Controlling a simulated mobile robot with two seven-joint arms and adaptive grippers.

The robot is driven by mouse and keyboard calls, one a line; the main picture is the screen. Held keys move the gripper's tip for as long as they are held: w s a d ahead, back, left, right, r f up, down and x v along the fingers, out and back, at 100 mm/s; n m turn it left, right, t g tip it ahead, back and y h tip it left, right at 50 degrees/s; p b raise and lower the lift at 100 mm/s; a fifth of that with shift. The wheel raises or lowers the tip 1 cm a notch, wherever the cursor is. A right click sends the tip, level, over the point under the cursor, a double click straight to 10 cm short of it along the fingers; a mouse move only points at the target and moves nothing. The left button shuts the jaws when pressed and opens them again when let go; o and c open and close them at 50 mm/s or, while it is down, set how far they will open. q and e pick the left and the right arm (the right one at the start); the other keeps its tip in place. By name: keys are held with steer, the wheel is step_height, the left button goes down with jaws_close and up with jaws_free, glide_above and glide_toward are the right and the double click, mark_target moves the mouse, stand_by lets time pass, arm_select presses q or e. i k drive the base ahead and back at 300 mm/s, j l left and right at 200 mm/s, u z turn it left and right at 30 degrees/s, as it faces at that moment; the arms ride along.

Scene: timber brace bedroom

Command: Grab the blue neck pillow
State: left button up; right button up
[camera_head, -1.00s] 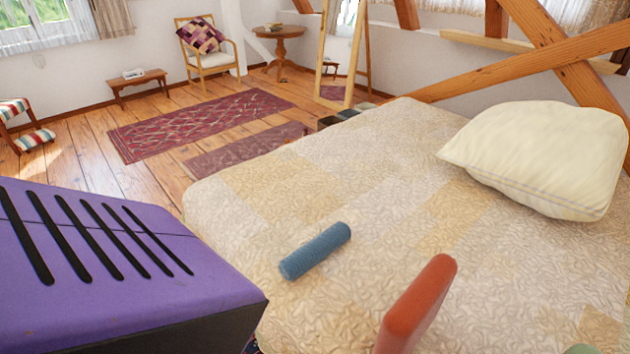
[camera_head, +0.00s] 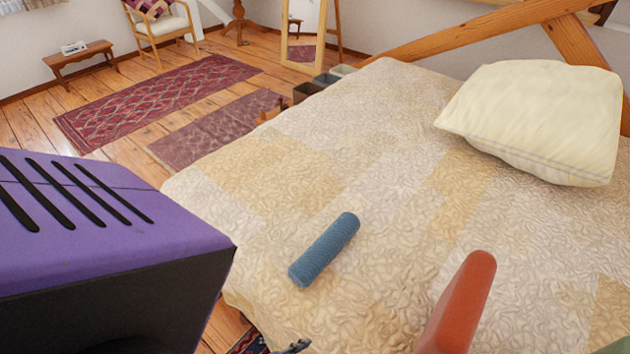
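The blue neck pillow (camera_head: 325,250) is a ribbed cylinder lying on its side on the bed (camera_head: 350,130). It lies near the bed's left edge, slanting from lower left to upper right, with nothing touching it from above. Neither gripper shows clearly. A small dark piece (camera_head: 296,347) pokes in at the bottom edge below the pillow; I cannot tell what it belongs to.
A purple box-like object (camera_head: 100,215) with black slots fills the lower left. A red upright block (camera_head: 461,305) stands right of the pillow. A cream pillow (camera_head: 540,120) lies at the bed's far right. Bare quilt surrounds the blue pillow.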

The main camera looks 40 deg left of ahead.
mark_target(312, 262)
steer(key=i+j, duration=0.1)
steer(key=j, duration=1.3)
steer(key=i, duration=0.05)
